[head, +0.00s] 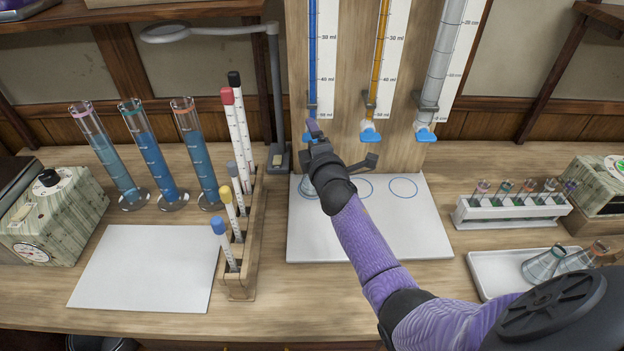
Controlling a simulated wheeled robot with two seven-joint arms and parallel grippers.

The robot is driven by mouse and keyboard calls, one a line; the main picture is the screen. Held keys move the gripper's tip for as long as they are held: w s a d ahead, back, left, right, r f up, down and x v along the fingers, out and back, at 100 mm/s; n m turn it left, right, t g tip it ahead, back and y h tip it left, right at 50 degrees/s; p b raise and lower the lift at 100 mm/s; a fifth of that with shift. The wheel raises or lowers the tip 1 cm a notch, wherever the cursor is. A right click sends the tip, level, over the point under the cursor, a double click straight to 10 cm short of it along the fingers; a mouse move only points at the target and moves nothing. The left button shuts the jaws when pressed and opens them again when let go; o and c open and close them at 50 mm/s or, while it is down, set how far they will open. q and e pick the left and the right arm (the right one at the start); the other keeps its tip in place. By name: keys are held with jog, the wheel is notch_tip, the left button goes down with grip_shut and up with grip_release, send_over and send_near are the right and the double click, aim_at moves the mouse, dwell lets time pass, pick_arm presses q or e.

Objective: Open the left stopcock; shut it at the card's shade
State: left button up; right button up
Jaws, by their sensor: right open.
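The left burette (313,60) holds blue liquid and is clamped upright on a wooden backboard. Its blue stopcock (307,136) is partly hidden by my right gripper (342,147). The gripper is open, with one finger up by this stopcock and the other out to the right below the middle burette; I cannot tell whether it touches the stopcock. A glass vessel (307,186) seems to stand below on the left ring of the white board (420,235), mostly hidden by my gripper. No shade card can be made out. My left gripper is not in view.
The middle burette (380,60) holds amber liquid; the right one (440,65) looks clear. Tall blue cylinders (145,150) and a rack (240,285) stand left, near a bare white mat (150,265). A vial rack (510,212) and flask tray (490,270) are right.

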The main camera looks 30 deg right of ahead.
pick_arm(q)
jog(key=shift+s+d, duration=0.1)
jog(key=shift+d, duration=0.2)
pick_arm(e)
jog(key=shift+s, duration=0.2)
pick_arm(q)
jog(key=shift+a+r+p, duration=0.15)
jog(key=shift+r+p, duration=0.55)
jog(key=shift+p, duration=0.05)
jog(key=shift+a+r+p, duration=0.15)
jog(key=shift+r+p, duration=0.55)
pick_arm(e)
jog(key=v, duration=0.6)
jog(key=shift+s, duration=0.3)
